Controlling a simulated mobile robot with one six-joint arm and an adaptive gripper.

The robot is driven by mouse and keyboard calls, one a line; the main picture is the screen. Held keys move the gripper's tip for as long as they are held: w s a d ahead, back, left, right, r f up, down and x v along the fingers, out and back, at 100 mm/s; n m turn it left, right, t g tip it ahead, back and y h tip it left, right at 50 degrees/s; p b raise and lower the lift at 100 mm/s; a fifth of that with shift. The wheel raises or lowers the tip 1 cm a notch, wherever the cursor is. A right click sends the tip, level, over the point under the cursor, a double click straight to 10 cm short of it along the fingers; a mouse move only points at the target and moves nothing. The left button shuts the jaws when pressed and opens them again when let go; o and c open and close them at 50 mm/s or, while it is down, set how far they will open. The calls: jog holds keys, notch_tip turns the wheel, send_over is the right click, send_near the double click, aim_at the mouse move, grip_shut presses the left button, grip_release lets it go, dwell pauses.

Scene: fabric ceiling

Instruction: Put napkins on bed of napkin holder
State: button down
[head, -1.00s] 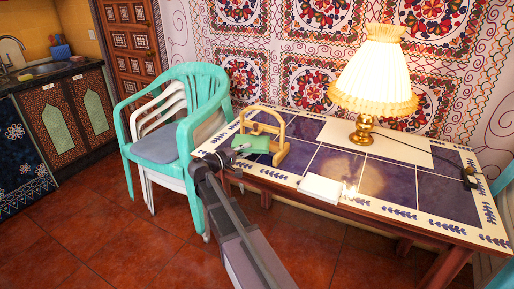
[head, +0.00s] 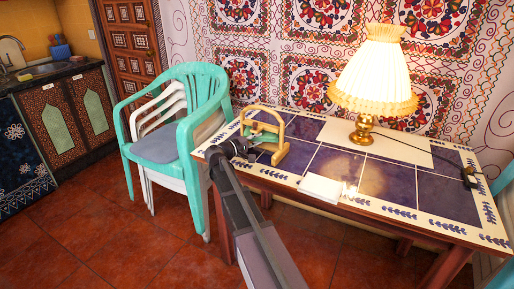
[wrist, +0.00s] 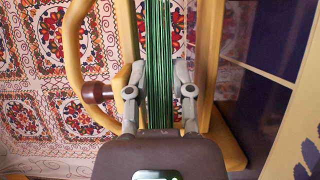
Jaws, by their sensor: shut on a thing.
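The napkin holder (head: 283,140) is a yellow wooden frame with an arched bar, standing at the left end of the tiled table. Its yellow posts (wrist: 207,50) rise on both sides of the napkins in the wrist view. The napkins (wrist: 158,55) are a green stack seen edge-on, upright between my fingers. My gripper (wrist: 158,95) is shut on them. In the head view my gripper (head: 245,148) is at the front left of the holder, and the green of the napkins (head: 269,128) shows within the frame. I cannot tell whether they touch its bed.
The table (head: 395,185) also bears a lamp (head: 372,85) with a pleated shade and a flat white item (head: 320,188) near the front edge. A turquoise chair (head: 205,85) stands close at the left.

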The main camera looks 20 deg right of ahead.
jog(key=shift+f+b, duration=1.65)
jog(key=shift+f, duration=0.1)
jog(key=shift+f, duration=0.1)
jog(key=shift+c, duration=2.4)
grip_release()
jog(key=shift+r, duration=0.2)
jog(key=v, duration=1.2)
jog(key=shift+w+a, duration=0.1)
